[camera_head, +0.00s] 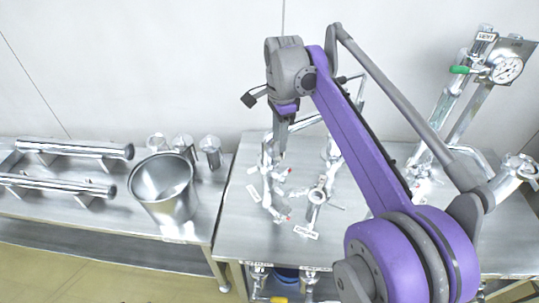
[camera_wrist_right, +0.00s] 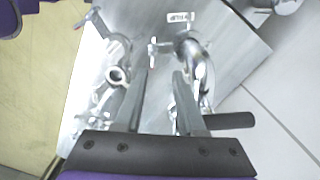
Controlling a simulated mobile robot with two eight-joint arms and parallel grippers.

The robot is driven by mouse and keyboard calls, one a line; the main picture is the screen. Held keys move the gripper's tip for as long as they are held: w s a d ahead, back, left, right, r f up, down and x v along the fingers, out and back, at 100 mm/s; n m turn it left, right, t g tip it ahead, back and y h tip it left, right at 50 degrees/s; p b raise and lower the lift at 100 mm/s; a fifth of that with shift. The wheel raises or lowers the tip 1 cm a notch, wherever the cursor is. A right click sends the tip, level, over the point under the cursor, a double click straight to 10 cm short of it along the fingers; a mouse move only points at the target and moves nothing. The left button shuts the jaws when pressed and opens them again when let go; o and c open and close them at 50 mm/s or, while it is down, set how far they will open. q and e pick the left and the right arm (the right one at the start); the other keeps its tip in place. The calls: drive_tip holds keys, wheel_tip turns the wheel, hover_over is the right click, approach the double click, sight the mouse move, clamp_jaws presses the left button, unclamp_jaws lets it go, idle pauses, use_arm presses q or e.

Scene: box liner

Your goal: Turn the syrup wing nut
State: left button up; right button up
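The fingertips appear just short of the wing nut, which lies ahead of the left finger. In the head view, my right gripper (camera_head: 281,148) points down over the silver pipe fittings (camera_head: 268,180). The fingers partly hide the fittings there. My left gripper is not in view.
A steel table (camera_head: 238,220) carries the pipework, with a second label (camera_head: 306,233) near its front. A steel pot (camera_head: 163,190) and metal cylinders (camera_head: 85,149) stand on the left table. A pressure gauge (camera_head: 507,69) with a green-handled valve (camera_head: 461,70) stands at the right.

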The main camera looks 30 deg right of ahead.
sight(281, 174)
drive_tip(key=f, duration=0.3)
drive_tip(key=s+f, duration=0.1)
drive_tip(key=f, duration=0.6)
drive_tip(key=shift+s+d+f+b, duration=0.1)
drive_tip(key=shift+s+f+b, duration=0.05)
drive_tip(key=shift+s+b, duration=0.15)
drive_tip(key=shift+w, duration=0.1)
clamp_jaws()
